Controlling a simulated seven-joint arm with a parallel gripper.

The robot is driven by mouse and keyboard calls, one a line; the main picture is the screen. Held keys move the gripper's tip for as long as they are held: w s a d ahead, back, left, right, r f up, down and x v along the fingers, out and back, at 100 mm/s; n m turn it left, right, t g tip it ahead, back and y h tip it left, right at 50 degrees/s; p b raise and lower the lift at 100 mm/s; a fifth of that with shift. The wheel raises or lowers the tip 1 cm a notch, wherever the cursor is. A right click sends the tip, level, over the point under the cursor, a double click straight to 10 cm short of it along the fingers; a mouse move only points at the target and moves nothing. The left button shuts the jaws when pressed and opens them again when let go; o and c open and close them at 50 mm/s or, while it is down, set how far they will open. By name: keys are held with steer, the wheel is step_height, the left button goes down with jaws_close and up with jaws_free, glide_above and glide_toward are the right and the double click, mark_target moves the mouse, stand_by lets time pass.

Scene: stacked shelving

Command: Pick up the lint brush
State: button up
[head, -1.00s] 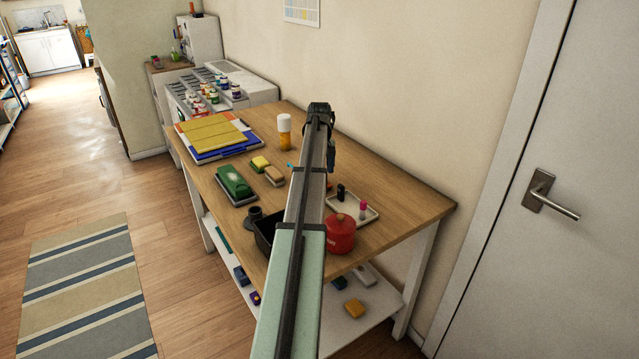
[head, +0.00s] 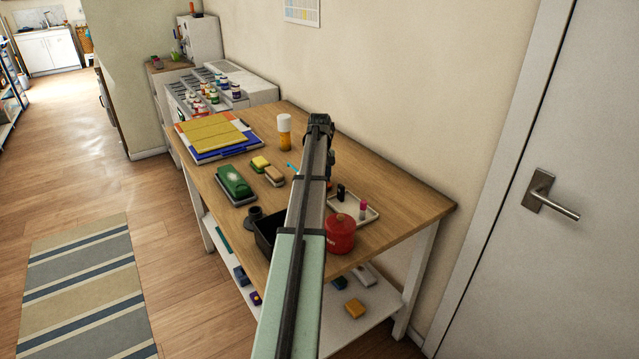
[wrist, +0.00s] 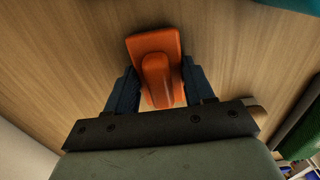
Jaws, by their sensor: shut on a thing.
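An orange thing with a flat rectangular head and a narrower raised handle, which I take as the lint brush (wrist: 157,70), lies between my fingers in the wrist view. My gripper (wrist: 158,82) is shut on its handle, with one dark blue finger on each side. The brush's underside is hidden, so I cannot tell whether it touches the wooden table (head: 405,205).
On the table are an orange bottle with a white cap (head: 284,132), a green brush (head: 235,183), yellow and tan blocks, a red canister (head: 340,233), a black bin (head: 268,235) and a white tray (head: 370,217). The wall runs close behind; the right end is clear.

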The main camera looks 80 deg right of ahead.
steer(key=c, duration=0.3)
step_height(320, 180, up, 10)
stand_by(0.7)
